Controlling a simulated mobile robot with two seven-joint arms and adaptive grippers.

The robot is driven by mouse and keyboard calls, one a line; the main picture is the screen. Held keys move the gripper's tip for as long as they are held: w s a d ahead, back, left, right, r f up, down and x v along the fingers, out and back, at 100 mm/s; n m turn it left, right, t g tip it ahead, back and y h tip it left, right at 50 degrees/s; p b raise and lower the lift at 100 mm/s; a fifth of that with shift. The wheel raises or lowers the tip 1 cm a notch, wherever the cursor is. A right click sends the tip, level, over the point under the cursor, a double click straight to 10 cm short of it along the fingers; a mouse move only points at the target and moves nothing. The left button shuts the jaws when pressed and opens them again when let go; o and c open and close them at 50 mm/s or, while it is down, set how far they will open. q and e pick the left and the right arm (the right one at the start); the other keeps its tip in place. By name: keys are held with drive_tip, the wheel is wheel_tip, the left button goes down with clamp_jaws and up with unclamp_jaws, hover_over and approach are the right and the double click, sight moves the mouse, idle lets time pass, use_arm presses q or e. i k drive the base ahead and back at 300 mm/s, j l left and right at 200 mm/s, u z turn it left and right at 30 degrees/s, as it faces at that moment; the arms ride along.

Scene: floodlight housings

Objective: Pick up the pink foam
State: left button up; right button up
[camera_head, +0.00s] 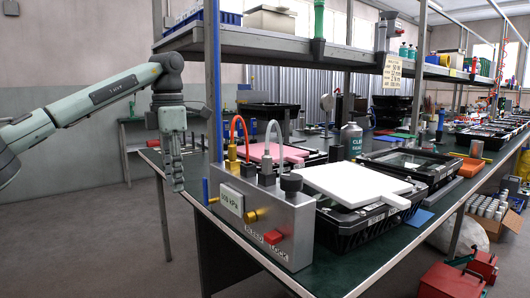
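The pink foam (274,152) is a flat pink sheet lying on a black floodlight housing (315,158) on the green workbench, behind the grey control box. The control box and its hoses hide part of it. My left gripper (178,186) hangs fingers down at the left, off the bench's left end and well apart from the foam. Nothing shows in it. Its fingers appear close together, but from this angle I cannot tell whether they are open or shut. My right gripper is not in view.
A grey control box (275,222) with red and white hoses stands at the near bench corner. A blue post (213,85) rises between my gripper and the foam. A shelf (285,47) overhangs the bench. A white slab (355,183) lies on the nearest housing.

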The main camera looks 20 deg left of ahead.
sight(279, 153)
drive_tip(key=i+j+z, duration=0.1)
drive_tip(key=j, duration=0.25)
drive_tip(key=i+j, duration=0.15)
drive_tip(key=j, duration=0.25)
drive_tip(key=i+j+z, duration=0.15)
drive_tip(key=j, duration=0.2)
drive_tip(key=i+j+z, duration=0.15)
drive_tip(key=j+z, duration=0.2)
drive_tip(key=j, duration=0.15)
drive_tip(key=i+j+z, duration=0.1)
drive_tip(key=j+z, duration=0.65)
drive_tip(key=j, duration=0.25)
drive_tip(key=j+z, duration=0.4)
drive_tip(key=j, duration=0.15)
drive_tip(key=k+j+z, duration=0.1)
drive_tip(key=j+z, duration=0.25)
drive_tip(key=j, duration=0.2)
drive_tip(key=k+j+z, duration=0.2)
drive_tip(key=j+z, duration=0.15)
drive_tip(key=k+j+z, duration=0.25)
drive_tip(key=j+z, duration=0.15)
drive_tip(key=j, duration=0.15)
